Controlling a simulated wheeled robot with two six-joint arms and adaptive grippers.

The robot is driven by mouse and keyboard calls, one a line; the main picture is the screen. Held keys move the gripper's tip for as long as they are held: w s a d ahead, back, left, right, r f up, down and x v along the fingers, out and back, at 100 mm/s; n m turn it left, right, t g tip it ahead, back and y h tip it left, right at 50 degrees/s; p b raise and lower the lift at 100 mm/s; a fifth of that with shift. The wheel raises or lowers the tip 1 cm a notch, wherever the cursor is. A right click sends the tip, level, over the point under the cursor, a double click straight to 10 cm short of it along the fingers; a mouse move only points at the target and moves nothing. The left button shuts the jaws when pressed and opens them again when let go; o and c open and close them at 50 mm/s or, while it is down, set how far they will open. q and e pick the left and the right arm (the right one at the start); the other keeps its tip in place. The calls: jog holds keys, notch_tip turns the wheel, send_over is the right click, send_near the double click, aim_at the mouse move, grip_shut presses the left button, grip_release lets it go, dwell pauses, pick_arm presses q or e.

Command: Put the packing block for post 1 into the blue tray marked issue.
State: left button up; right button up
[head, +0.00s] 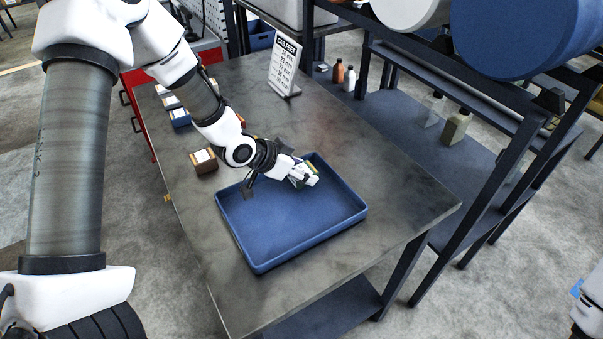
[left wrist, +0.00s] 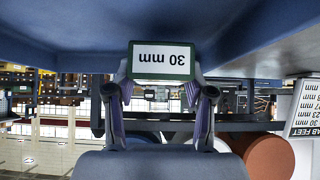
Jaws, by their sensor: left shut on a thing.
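My left gripper (head: 303,177) is over the far part of the blue tray (head: 290,247) on the table. In the left wrist view my left gripper (left wrist: 160,88) is shut on a green-edged block (left wrist: 160,76) with a white label reading "30 mm", upside down in that view. The tray floor (left wrist: 70,30) fills the top of that view. I cannot tell whether the block touches it. The card stand (head: 284,66) headed "CAB FEET" lists several mm sizes. Its post 1 line is too small to read surely.
A brown block with a white label (head: 204,161) stands left of the tray. A blue block (head: 180,118) and others stand farther back along the left edge. Bottles (head: 338,71) stand on the rack (head: 480,155) at right. The front and right of the tray are clear.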

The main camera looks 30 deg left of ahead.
pick_arm(q)
jog(key=shift+f, duration=0.7)
jog(key=shift+w+f, duration=0.1)
jog(key=shift+f, duration=0.15)
jog(key=o, duration=1.3)
